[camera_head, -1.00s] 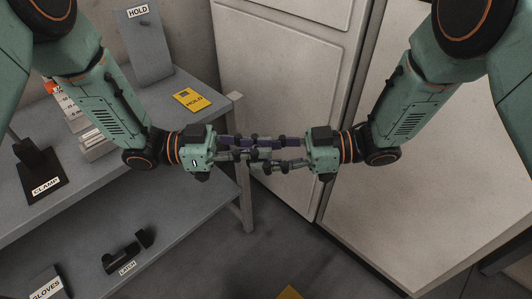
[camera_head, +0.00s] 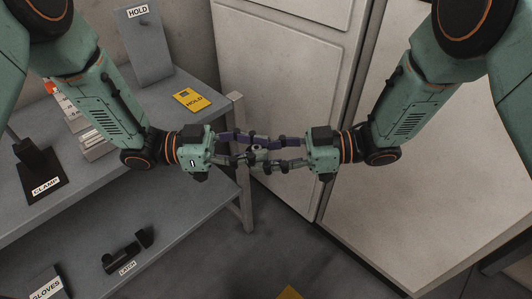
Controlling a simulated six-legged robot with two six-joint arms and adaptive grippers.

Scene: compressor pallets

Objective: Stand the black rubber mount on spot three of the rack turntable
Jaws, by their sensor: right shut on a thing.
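My two grippers face each other in the middle of the head view, with their fingertips close together. A small dark piece, which looks like the black rubber mount (camera_head: 258,153), sits between the fingertips, partly hidden by them. My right gripper (camera_head: 266,153) is shut on it. My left gripper (camera_head: 248,149) is open, with its fingers spread around the piece; I cannot tell whether they touch it. The rack turntable and its spots are not in view.
A grey shelf unit on the left holds a yellow HOLD card (camera_head: 191,99), a HOLD stand (camera_head: 147,50) and a CLAMP stand (camera_head: 40,170). A black LATCH part (camera_head: 127,252) and a GLOVES sign (camera_head: 47,286) are lower. A pale cabinet (camera_head: 275,70) stands behind; floor below is mostly clear.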

